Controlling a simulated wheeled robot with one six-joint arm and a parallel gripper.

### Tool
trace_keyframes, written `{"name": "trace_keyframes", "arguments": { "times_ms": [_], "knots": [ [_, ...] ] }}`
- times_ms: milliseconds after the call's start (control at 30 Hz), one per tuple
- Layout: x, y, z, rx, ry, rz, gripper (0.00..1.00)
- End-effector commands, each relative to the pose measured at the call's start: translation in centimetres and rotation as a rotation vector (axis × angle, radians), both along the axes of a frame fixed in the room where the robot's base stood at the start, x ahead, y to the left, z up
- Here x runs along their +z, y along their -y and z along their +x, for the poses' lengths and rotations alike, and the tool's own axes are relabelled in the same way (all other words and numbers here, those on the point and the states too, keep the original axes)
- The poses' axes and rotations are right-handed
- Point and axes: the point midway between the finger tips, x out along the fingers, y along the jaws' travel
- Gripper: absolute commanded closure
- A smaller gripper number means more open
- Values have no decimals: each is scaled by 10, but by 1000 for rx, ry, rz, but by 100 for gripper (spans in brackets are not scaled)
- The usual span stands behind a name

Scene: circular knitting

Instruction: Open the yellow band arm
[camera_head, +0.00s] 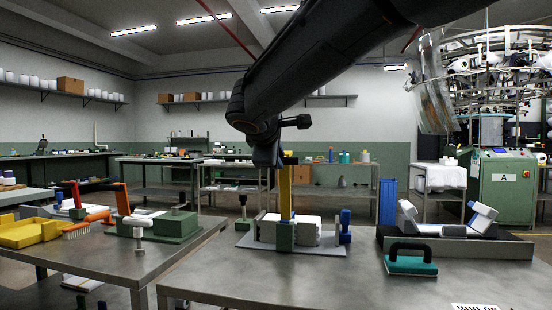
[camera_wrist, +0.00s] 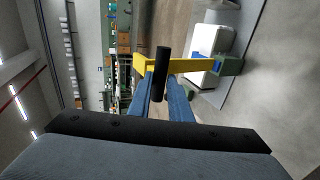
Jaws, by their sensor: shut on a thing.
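The yellow band arm (camera_head: 285,194) stands upright in the head view, rising from a green block (camera_head: 285,236) at the front of a small fixture. White blocks (camera_head: 306,232) sit behind and beside it on a grey plate. In the wrist view the yellow band arm (camera_wrist: 200,65) runs sideways, with a black bar-shaped handle (camera_wrist: 162,56) at its free end and the green block (camera_wrist: 228,66) at its other end. My gripper (camera_wrist: 160,80) has its two blue fingers on either side of the black handle, shut on it. In the head view its fingertips are largely hidden by my arm.
A blue knob (camera_head: 345,226) stands at the fixture's right. A teal block with a black handle (camera_head: 410,258) and a dark base with white and blue pieces (camera_head: 455,247) lie farther right. A yellow tray (camera_head: 28,232) and orange tool are on the left table.

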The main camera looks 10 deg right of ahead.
Motion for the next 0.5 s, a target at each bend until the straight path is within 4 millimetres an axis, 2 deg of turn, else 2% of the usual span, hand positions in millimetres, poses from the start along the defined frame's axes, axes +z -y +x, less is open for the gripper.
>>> {"name": "trace_keyframes", "arguments": {
  "times_ms": [33, 100, 133, 500],
  "knots": [
    [-29, 6, -3, -24, -48, -1, 79],
    [-30, 6, -3, -22, -49, -2, 67],
    [-30, 5, -3, -22, -49, -2, 64],
    [-26, 0, -7, -15, -47, -3, 64]
  ]
}}
